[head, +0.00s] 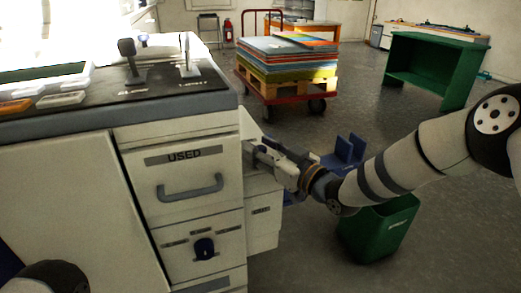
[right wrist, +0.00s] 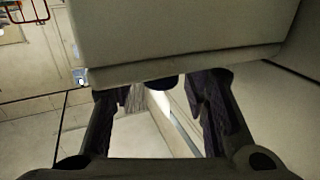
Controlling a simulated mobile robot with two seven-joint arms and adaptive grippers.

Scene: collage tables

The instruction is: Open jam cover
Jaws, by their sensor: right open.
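The cream cabinet (head: 80,190) stands at left, with a drawer front marked "USED" (head: 187,178) facing me. Cream panels project from its right side (head: 262,212); I cannot tell for sure which one is the jam cover. My right gripper (head: 254,150) is against this side, its fingertips partly hidden. In the right wrist view my right gripper (right wrist: 160,100) is open, with a cream panel (right wrist: 170,30) just beyond the fingers. A small dark rounded part (right wrist: 163,82), perhaps a knob, shows at the panel's lower edge between the fingers. My left gripper is out of view.
A green bin (head: 378,232) stands on the floor below my right forearm. A blue object (head: 345,152) is behind it. A red cart with stacked coloured sheets (head: 288,60) and a green shelf (head: 432,62) stand farther back. Open floor lies between them.

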